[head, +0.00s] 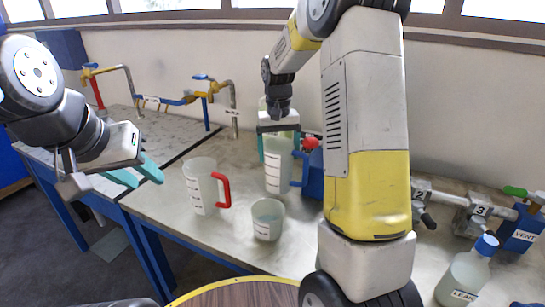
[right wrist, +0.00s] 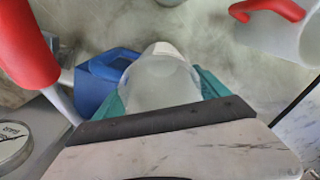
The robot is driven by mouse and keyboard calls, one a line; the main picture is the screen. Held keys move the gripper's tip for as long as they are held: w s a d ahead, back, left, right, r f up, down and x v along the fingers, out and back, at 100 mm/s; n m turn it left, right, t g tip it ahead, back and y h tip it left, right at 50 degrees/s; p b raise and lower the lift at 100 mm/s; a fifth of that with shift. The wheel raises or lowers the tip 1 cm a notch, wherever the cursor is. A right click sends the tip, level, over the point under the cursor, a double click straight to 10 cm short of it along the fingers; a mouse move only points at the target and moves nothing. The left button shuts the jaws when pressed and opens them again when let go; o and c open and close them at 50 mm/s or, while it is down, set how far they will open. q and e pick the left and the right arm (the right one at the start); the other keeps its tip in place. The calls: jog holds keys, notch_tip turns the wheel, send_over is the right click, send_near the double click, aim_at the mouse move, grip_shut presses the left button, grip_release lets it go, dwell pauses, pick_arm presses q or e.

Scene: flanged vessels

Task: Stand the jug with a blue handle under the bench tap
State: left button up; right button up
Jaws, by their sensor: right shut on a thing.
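The jug with a blue handle (head: 277,174) is a pale translucent vessel right of the bench's middle, upright, its handle to the right. My right gripper (head: 279,133) comes down from above and is shut on it, a teal finger at its side. In the right wrist view the jug (right wrist: 165,82) sits between the fingers; I cannot tell whether its base touches the bench. My left gripper (head: 137,176) is open and empty, left of the bench's middle.
A jug with a red handle (head: 199,184) stands left of the blue-handled jug, and a small beaker (head: 268,219) stands in front. Numbered valves (head: 470,213) and a blue-capped bottle (head: 463,277) are at right. Bare bench lies below the tap spouts.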

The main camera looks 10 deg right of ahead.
aim_at(282, 163)
jog(key=shift+s+d, duration=0.25)
jog(key=shift+d, duration=0.05)
jog(key=shift+s+d+f, duration=0.1)
jog(key=shift+f, duration=0.8)
jog(key=shift+s+d+f, duration=0.1)
jog(key=shift+f, duration=0.85)
jog(key=o, duration=1.6)
jog(key=shift+o, duration=1)
jog(key=shift+w, duration=0.1)
